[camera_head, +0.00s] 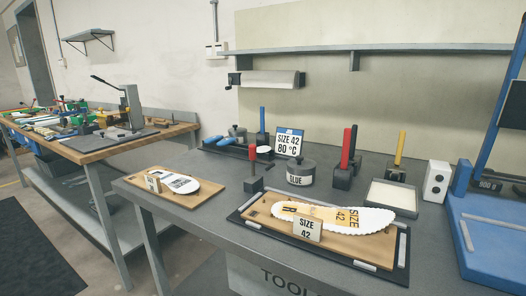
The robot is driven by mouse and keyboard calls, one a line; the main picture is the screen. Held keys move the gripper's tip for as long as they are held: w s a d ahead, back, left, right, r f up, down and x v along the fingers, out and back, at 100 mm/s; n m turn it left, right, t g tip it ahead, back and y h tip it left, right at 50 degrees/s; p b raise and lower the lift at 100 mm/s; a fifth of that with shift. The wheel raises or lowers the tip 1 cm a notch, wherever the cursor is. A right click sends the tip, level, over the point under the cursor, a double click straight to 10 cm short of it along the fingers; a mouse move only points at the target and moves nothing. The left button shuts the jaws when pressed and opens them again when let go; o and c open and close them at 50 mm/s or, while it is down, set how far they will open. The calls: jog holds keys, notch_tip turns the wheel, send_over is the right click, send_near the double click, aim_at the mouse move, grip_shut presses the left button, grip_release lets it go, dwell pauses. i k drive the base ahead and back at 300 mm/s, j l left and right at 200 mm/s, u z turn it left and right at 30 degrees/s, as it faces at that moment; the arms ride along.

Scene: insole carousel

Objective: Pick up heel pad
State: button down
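No piece is clearly marked as the heel pad, and I cannot tell which one it is. A long white insole (372,221) with a tan part printed "SIZE 42" lies on a wooden board (375,249) on the grey table, behind a small "SIZE 42" sign (307,229). A shorter white piece (208,190) with dark print lies on a smaller wooden board (155,200) at the table's left. A small block stands in front of that piece. My gripper is not in view, so its opening and any hold are hidden.
A glue pot (300,174), a red-handled tool (252,155) and a pale square tray (391,195) stand on the grey table (235,215). Upright coloured handles and a "SIZE 42 80 °C" sign (288,142) are behind. A blue frame (490,235) is at right. Bare tabletop separates the boards.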

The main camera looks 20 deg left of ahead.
aim_at(264, 149)
jog(key=i+j+u, duration=0.1)
jog(key=i+j, duration=0.2)
jog(key=i, duration=0.2)
jog(key=i+j, duration=0.2)
jog(key=i, duration=0.35)
jog(key=i+j+u, duration=0.15)
jog(key=i, duration=0.4)
jog(key=j, duration=0.1)
